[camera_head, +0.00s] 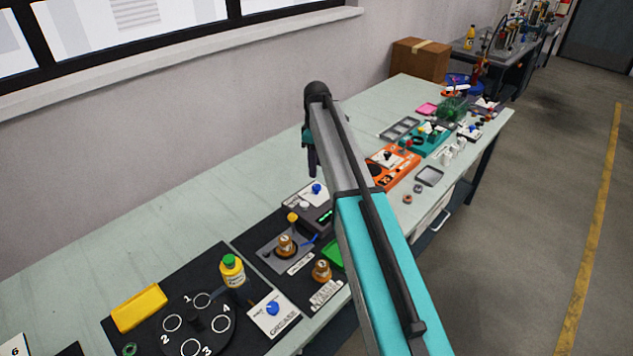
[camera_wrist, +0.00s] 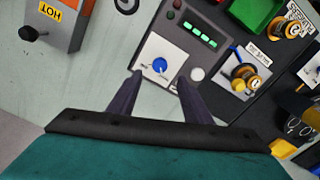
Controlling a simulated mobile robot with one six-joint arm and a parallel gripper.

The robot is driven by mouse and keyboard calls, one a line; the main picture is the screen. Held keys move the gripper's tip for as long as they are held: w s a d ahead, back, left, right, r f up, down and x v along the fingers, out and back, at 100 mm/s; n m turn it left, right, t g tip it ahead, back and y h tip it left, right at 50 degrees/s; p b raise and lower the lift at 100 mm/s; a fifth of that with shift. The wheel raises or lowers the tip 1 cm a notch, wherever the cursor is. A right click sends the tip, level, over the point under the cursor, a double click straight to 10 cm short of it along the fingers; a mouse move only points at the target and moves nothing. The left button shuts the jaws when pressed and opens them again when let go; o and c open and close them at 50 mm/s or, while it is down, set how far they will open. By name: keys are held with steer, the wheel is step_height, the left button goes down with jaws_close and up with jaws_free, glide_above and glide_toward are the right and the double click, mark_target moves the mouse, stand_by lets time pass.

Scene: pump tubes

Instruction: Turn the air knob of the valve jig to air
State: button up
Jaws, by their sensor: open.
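The panel's small lettering is too small to read, so I cannot tell the knob's setting or confirm the jig's name. My gripper (camera_head: 312,168) points down above the bench near this panel. In the wrist view my gripper (camera_wrist: 159,77) is open and empty, its fingers apart.
An amber bottle on a grey fixture (camera_wrist: 238,73) stands right of the panel in the wrist view. An orange box with a black knob (camera_head: 388,156) stands farther along the bench. A panel marked GREASE (camera_head: 272,314) has another blue knob. The bench along the wall (camera_head: 200,215) is clear.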

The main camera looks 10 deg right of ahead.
mark_target(317, 186)
steer(key=shift+f+p, duration=0.95)
steer(key=shift+f, duration=3.25)
steer(key=c, duration=1.1)
